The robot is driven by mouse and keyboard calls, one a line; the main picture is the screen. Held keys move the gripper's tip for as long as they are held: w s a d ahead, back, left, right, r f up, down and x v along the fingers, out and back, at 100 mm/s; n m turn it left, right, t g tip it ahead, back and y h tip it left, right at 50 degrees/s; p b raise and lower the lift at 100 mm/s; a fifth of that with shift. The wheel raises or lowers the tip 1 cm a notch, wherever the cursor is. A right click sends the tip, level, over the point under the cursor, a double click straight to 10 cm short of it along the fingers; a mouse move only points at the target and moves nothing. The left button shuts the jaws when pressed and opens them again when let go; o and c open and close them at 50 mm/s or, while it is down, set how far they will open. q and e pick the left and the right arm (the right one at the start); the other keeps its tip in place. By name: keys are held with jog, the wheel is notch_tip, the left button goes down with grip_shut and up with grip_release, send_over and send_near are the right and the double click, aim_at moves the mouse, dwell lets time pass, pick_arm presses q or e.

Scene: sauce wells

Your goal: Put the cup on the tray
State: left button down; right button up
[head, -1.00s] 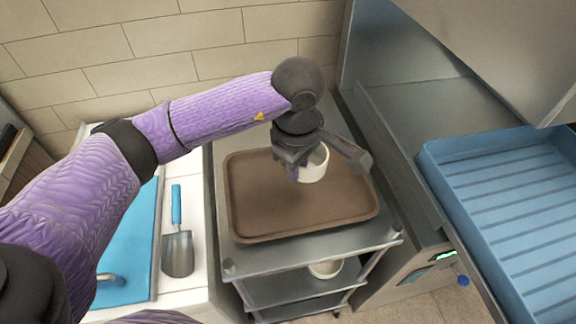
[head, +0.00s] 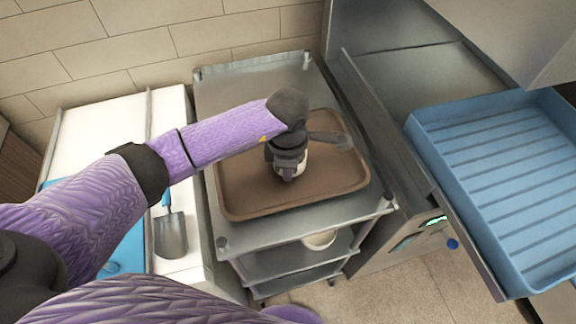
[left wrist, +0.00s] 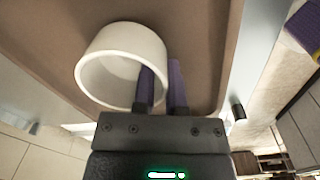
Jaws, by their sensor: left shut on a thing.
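The white cup (left wrist: 110,50) is held by its wall in my left gripper (left wrist: 160,85), with one finger inside the cup and one outside. In the head view my left gripper (head: 287,172) is over the middle of the brown tray (head: 240,199), and only a sliver of the cup (head: 306,159) shows beside it. The tray lies on the top shelf of a metal cart. I cannot tell whether the cup's base touches the tray. My right gripper is not in view.
The metal cart (head: 290,229) has lower shelves, with a white bowl-like item (head: 320,239) on one. A trowel (head: 170,232) lies on the white counter at left. A blue ribbed rack (head: 500,170) stands at right.

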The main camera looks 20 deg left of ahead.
pick_arm(q)
jog(key=shift+f, duration=0.1)
jog(key=c, duration=0.7)
grip_release()
jog(key=shift+o, duration=0.2)
jog(key=shift+r, duration=0.25)
notch_tip(320, 180, up, 12)
jog(key=p, duration=0.2)
jog(key=shift+s, duration=0.2)
jog(key=shift+f, duration=0.1)
